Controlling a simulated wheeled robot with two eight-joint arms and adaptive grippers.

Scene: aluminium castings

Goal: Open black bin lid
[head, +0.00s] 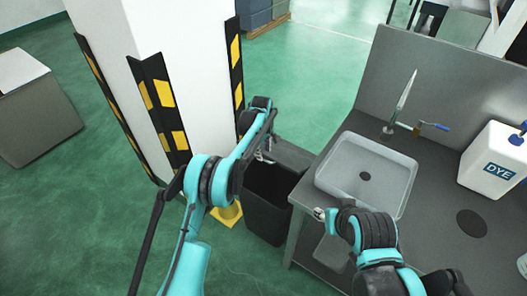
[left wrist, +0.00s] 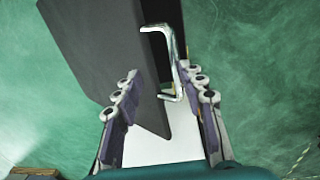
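The black bin (head: 266,208) stands on the floor between the pillar and the sink counter. Its dark opening shows, and its grey lid (head: 291,154) appears raised at the far side. In the left wrist view the lid is a dark flat panel (left wrist: 105,45) with a bent metal handle (left wrist: 172,55). My left gripper (head: 264,150) is at the lid; its fingers (left wrist: 160,105) are spread, with the handle's lower end near the right finger. Contact is unclear. My right gripper (head: 320,213) is by the counter's front edge, its fingers too small to read.
The white pillar (head: 178,75) with black-yellow guards (head: 161,100) stands left of the bin. The counter (head: 437,213) with a sink (head: 340,170), tap (head: 401,103) and DYE container (head: 492,160) is at right. Green floor (head: 315,75) is open behind.

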